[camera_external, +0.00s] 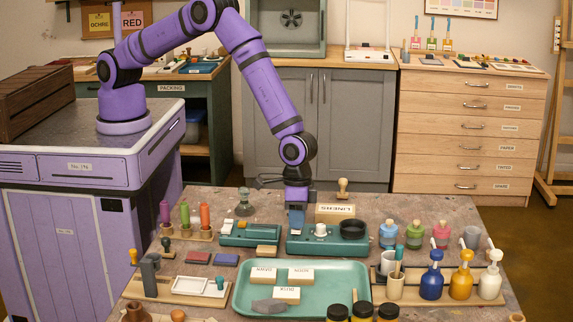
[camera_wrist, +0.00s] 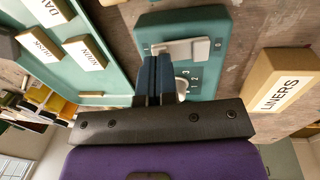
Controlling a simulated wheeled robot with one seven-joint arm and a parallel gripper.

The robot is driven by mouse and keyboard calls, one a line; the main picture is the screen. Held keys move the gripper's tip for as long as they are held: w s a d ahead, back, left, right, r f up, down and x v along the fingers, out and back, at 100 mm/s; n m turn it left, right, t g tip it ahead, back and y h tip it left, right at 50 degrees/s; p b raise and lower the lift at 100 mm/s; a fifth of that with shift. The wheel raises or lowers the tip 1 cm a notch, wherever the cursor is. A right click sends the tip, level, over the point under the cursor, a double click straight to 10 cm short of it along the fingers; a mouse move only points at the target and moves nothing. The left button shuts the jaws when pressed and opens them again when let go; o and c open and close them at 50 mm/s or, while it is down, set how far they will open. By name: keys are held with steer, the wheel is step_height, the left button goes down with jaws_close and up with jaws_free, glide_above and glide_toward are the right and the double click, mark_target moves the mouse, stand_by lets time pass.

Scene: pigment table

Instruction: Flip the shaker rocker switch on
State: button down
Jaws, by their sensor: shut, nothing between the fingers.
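The green device (camera_external: 355,247) with a white dial knob (camera_external: 321,230) and a black round dish stands mid-table; I take it to be the shaker. In the wrist view its green top (camera_wrist: 208,22) shows a pale rocker switch (camera_wrist: 190,48), with the numbered dial (camera_wrist: 182,84) below it. My gripper (camera_external: 297,226) points down over the device's left end. Its blue fingers (camera_wrist: 155,62) are shut and empty, at the left part of the rocker in the wrist view. They cover part of it. I cannot tell contact or which way the rocker is tipped.
A second green device (camera_external: 250,236) stands close on the left. The LINERS box (camera_external: 335,213) is just behind. A green tray (camera_external: 345,280) with labelled blocks lies in front. Bottles (camera_external: 388,236) and pump dispensers (camera_external: 431,281) stand on the right.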

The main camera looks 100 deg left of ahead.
steer(key=shift+d+f, duration=0.1)
steer(key=shift+f, duration=0.2)
steer(key=shift+d+f+y, duration=0.1)
steer(key=shift+f+y, duration=0.05)
steer(key=shift+y, duration=0.15)
stand_by(0.3)
steer(key=shift+a+r, duration=0.35)
steer(key=shift+a, duration=0.5)
step_height(320, 180, up, 14)
steer(key=d, duration=0.2)
steer(key=shift+f, duration=0.1)
stand_by(0.3)
